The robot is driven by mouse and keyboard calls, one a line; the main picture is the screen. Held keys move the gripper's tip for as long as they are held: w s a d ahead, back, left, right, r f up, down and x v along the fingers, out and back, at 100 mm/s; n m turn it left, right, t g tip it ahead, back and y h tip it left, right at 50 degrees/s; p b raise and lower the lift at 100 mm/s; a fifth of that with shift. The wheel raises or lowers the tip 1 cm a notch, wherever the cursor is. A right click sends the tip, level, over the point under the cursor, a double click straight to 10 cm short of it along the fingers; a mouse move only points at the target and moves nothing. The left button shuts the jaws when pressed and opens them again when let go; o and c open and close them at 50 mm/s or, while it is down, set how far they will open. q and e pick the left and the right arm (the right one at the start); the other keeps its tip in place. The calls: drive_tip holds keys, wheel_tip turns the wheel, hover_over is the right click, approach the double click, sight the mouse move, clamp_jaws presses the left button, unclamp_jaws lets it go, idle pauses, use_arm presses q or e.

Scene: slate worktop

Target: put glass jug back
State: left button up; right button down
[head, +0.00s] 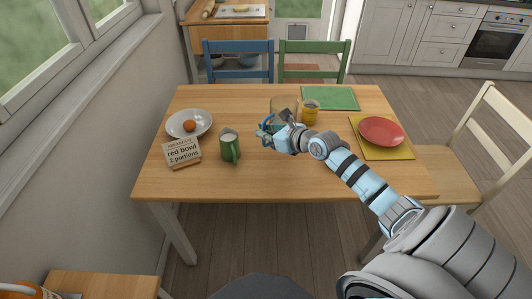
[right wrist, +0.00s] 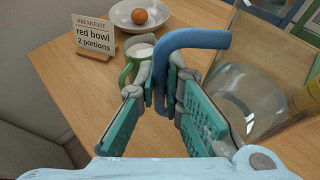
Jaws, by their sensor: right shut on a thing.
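The clear glass jug (head: 284,104) is near the middle of the table, partly hidden behind my right gripper (head: 268,134). In the right wrist view the see-through jug body (right wrist: 243,98) stands to the right, with its bent blue handle (right wrist: 190,42) between the fingers. My right gripper (right wrist: 166,105) is shut on that handle. I cannot tell whether the jug's base touches the table. My left gripper is not in view.
A green jug of white liquid (head: 229,146), a plate with an egg (head: 200,117) and a sign (head: 183,152) are left. A yellow cup (head: 311,112) stands close right of the glass jug. A green mat (head: 330,98) lies behind; a red bowl (head: 381,131) sits on a yellow mat.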

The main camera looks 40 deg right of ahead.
wheel_tip(320, 180, down, 8)
drive_tip(key=b, duration=0.3)
drive_tip(key=shift+f, duration=0.1)
drive_tip(key=c, duration=2.2)
unclamp_jaws()
drive_tip(key=shift+f, duration=0.1)
drive_tip(key=o, duration=0.5)
drive_tip(key=shift+s, duration=0.1)
drive_tip(key=p+v, duration=0.7)
drive_tip(key=v, duration=0.5)
drive_tip(key=shift+r, duration=0.25)
